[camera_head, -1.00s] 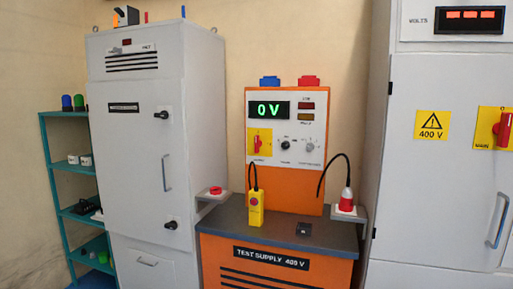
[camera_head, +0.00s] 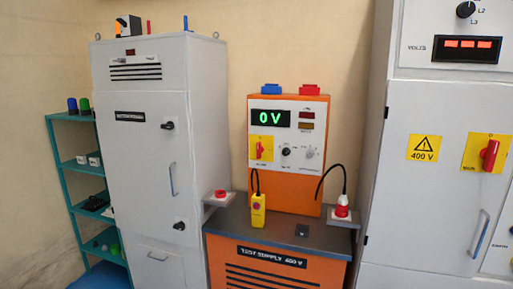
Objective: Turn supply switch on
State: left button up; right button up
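The orange test supply unit (camera_head: 313,190) stands at the centre on a bench labelled TEST SUPPLY 400 V. Its display (camera_head: 270,118) reads 0 V in green. A red rotary supply switch (camera_head: 260,148) on a yellow plate sits at the left of its panel, its handle roughly upright. A black knob (camera_head: 286,152) and a grey knob (camera_head: 309,153) are to its right. Neither of my grippers is in view.
A yellow pendant (camera_head: 258,210) and a red-and-white plug (camera_head: 342,206) stand on the bench. A red button box (camera_head: 216,196) is at its left. Grey cabinets (camera_head: 150,160) flank it; the right cabinet carries a red main switch (camera_head: 488,155). A teal shelf (camera_head: 75,180) is far left.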

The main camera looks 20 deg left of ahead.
aim_at(260, 149)
jog(key=z, duration=0.2)
jog(key=k, duration=0.3)
jog(key=u, duration=1.7)
jog(key=i, duration=2.8)
jog(key=z, duration=1.05)
